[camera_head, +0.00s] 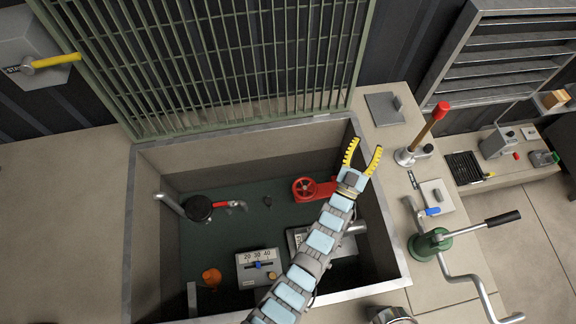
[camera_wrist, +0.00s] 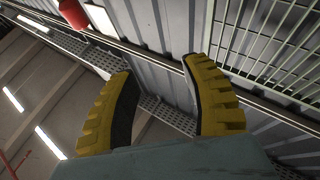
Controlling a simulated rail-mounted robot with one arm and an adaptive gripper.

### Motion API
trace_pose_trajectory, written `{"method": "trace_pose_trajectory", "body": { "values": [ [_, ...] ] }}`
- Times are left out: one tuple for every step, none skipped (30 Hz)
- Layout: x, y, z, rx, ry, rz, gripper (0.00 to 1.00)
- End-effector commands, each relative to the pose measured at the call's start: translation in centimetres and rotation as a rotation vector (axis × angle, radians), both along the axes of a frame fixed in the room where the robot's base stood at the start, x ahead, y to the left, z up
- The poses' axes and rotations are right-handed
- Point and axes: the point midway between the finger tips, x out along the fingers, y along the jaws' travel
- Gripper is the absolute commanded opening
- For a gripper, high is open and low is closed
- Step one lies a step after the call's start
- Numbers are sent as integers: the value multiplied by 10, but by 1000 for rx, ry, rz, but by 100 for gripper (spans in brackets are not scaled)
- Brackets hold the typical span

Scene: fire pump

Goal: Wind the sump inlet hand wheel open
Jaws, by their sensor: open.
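A red hand wheel (camera_head: 304,189) with spokes sits inside the sump pit, on a red body that reaches to its right, toward my arm. In the head view my gripper (camera_head: 364,152) is up and to the right of the wheel, over the pit's back right corner, apart from it. Its yellow fingers are spread with nothing between them. The wrist view also shows my gripper (camera_wrist: 158,82) open and empty, facing a wall and ceiling lights. The wheel is out of the wrist view. My arm hides part of the pit's right side.
The pit has a grey metal rim (camera_head: 130,240). A green grating (camera_head: 215,60) stands raised behind it. Inside are a black round fitting (camera_head: 199,208) and a scale box (camera_head: 258,266). On the right are a red-topped lever (camera_head: 428,128) and a green crank unit (camera_head: 428,243).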

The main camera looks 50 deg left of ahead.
Motion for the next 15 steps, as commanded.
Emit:
{"method": "trace_pose_trajectory", "body": {
  "values": [
    [13, 27, -37, -31, 63, 31, 48],
    [19, 40, -54, -52, 105, 46, 48],
    [26, 59, -75, -80, 156, 65, 48],
    [30, 72, -93, -105, 198, 79, 48],
    [34, 85, -109, -127, 234, 93, 48],
    [38, 102, -131, -161, 288, 110, 48],
    [40, 116, -147, -186, 323, 122, 48],
    [42, 128, -163, -212, 362, 133, 48],
    [43, 145, -184, -248, 408, 149, 48],
    [43, 156, -201, -277, 448, 159, 48],
    [41, 167, -216, -304, 481, 169, 48],
    [40, 182, -236, -344, 528, 180, 48],
    [39, 193, -250, -372, 558, 189, 48],
    [36, 202, -266, -405, 595, 196, 48],
    [31, 215, -286, -447, 638, 206, 48]
  ]
}}
